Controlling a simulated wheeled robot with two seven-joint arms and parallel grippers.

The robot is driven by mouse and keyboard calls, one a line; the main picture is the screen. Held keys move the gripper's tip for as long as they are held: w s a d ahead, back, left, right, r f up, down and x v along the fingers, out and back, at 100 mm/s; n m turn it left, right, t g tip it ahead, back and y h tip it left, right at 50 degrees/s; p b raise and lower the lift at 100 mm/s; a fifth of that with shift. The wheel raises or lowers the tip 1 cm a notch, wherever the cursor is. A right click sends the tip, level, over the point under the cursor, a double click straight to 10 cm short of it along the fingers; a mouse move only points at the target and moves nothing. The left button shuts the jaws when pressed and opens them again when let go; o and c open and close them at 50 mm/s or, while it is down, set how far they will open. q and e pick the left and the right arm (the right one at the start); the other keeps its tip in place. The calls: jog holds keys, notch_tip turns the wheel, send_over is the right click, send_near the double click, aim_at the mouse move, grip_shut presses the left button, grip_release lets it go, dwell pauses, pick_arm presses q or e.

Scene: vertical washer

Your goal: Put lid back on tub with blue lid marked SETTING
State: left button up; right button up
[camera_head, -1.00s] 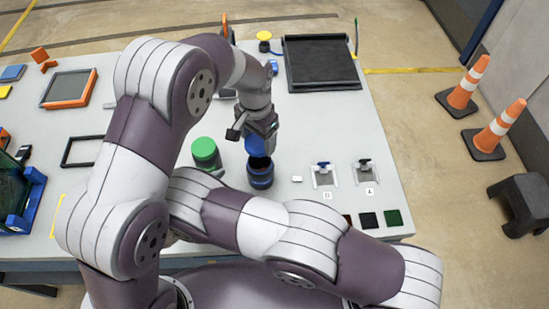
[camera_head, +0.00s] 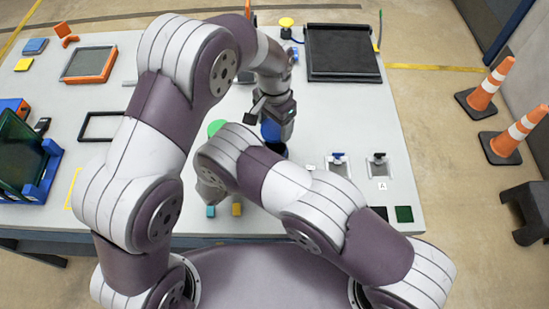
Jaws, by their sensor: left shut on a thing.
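My left gripper (camera_head: 275,117) points down over the table and is shut on the blue lid (camera_head: 270,132). The lid looks tilted and sits just above the dark opening of the blue tub (camera_head: 278,148). I cannot tell whether lid and tub touch. My right forearm crosses in front and hides the lower part of the tub. My right gripper does not show. Any marking on the lid is unreadable here.
A green-lidded tub (camera_head: 216,127) stands left of the blue tub, mostly hidden by my right arm. Two small clamp-like fixtures (camera_head: 339,162) (camera_head: 378,163) lie to the right. A black tray (camera_head: 343,55) is at the back. Table (camera_head: 330,112) is clear between.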

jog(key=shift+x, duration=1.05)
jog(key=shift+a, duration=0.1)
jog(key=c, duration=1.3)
pick_arm(q)
jog(key=shift+f, duration=2.5)
jog(key=shift+f, duration=0.9)
jog(key=shift+f, duration=0.5)
